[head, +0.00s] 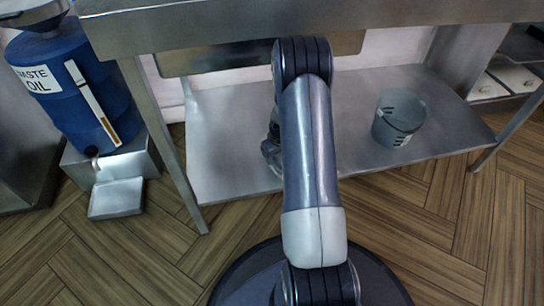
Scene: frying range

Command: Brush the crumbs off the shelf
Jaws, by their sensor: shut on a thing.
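The steel lower shelf (235,165) lies under a steel worktop, and my arm crosses in front of its middle. I make out no crumbs on the bare parts of the shelf. A small dark part of my wrist shows just left of the arm, over the shelf. My gripper's fingers are hidden behind the arm, so I cannot see what they hold. No brush shows in this view.
A grey translucent bucket (399,120) stands on the right part of the shelf. The worktop edge (200,25) runs above, with legs at both sides. A blue waste oil drum (65,85) stands at left on a steel stand with a small tray (117,198). Wooden floor lies in front.

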